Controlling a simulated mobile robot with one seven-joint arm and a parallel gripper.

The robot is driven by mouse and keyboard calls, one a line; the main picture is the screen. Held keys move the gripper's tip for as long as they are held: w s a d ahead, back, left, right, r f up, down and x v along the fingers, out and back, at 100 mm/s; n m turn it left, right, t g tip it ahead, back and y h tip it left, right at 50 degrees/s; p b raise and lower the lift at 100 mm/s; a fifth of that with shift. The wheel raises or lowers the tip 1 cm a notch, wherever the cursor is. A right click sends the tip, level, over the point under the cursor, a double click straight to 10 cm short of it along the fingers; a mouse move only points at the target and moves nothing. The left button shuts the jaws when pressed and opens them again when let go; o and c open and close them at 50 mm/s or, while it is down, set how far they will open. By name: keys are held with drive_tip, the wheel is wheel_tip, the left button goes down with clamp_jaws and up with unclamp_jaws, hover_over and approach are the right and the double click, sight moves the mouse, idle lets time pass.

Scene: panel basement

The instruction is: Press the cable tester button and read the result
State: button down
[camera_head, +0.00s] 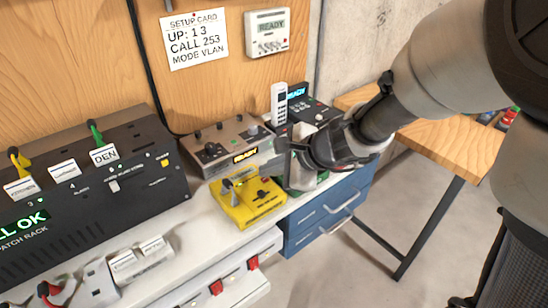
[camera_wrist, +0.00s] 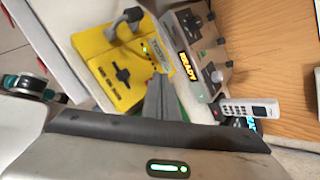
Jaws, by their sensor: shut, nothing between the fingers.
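A yellow box (camera_head: 248,203) with black controls sits at the bench's front right; it looks like the cable tester, but its label is too small to read surely. In the wrist view the yellow box (camera_wrist: 98,68) shows a black cross-shaped control, a dark clip-like part and small lit dots. My gripper (camera_head: 284,150) is shut and empty, just right of and above the yellow box. In the wrist view my gripper (camera_wrist: 158,92) points down between the yellow box and a grey box. I cannot tell whether it touches anything. A green thing below it is mostly hidden.
Behind the yellow box stands a grey knobbed box (camera_head: 232,144) with an amber READY display. A black patch rack (camera_head: 90,165) fills the left. A white handset (camera_head: 279,103) stands upright behind my gripper.

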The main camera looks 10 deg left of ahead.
sight(269, 183)
drive_tip(key=shift+r, duration=0.35)
drive_tip(key=shift+r+p, duration=2.2)
drive_tip(key=shift+r, duration=0.3)
drive_tip(key=s+d+r+n+h+p, duration=0.1)
drive_tip(key=s+d+r+n+p, duration=0.2)
drive_tip(key=s+d+r+n, duration=0.65)
drive_tip(key=s+d+r+n+h+p, duration=0.1)
drive_tip(key=s+d+r+n+h, duration=0.1)
drive_tip(key=d, duration=0.6)
drive_tip(key=s+d+r+n+t+h+p, duration=0.1)
drive_tip(key=s+d+r+n+h+p, duration=0.1)
drive_tip(key=s+d+r+h, duration=0.3)
drive_tip(key=d+n, duration=0.1)
drive_tip(key=d, duration=0.2)
drive_tip(key=shift+s+d, duration=0.15)
drive_tip(key=shift+d, duration=0.15)
drive_tip(key=shift+r, duration=0.1)
